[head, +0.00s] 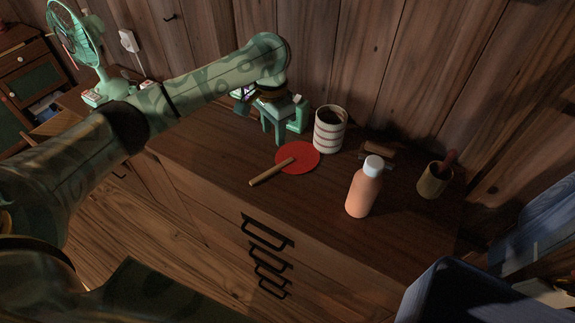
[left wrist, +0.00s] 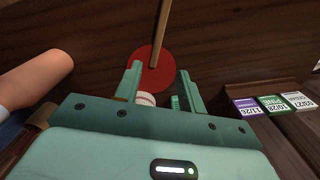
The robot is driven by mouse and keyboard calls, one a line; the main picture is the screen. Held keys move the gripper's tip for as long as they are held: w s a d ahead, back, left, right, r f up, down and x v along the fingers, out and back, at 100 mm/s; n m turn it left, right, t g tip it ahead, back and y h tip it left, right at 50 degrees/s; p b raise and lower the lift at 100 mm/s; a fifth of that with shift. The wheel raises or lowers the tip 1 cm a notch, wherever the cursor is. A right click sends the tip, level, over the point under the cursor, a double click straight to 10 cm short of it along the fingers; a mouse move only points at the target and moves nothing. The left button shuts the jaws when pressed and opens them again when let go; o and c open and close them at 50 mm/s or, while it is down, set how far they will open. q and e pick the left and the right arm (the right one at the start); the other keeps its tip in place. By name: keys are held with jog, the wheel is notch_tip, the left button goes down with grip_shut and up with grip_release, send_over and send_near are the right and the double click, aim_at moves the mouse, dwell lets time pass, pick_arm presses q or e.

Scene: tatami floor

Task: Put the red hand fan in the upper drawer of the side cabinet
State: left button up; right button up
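The red hand fan (head: 305,160) lies flat on the top of the side cabinet (head: 230,165), its wooden handle pointing toward the front edge. My left gripper (head: 281,132) is above the cabinet top, just behind the fan, with its fingers pointing down. In the left wrist view its fingers (left wrist: 158,88) are spread and empty, and the fan (left wrist: 146,76) shows beyond them. The cabinet front has several dark handles, the top one being the upper drawer's handle (head: 267,230). The drawers look shut. My right gripper is not in view.
A striped cup (head: 329,132) stands right of the fan, close to my left gripper. An orange bottle (head: 363,190), a small brown object (head: 378,151) and a wooden cup (head: 433,182) stand farther right. A green fan (head: 77,45) is at the far left. The front-left cabinet top is clear.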

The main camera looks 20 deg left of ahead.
pick_arm(q)
jog(key=b, duration=0.3)
send_over(275, 168)
jog(key=f, duration=0.7)
jog(key=shift+w+d+f, duration=0.1)
jog(key=shift+w, duration=0.15)
jog(key=f+b, duration=0.1)
jog(key=f, duration=0.1)
jog(key=f+b, duration=0.2)
jog(key=f, duration=0.1)
jog(key=shift+s+f, duration=0.2)
jog(key=shift+f, duration=0.1)
jog(key=shift+r, duration=0.25)
jog(key=shift+f, duration=0.1)
grip_shut()
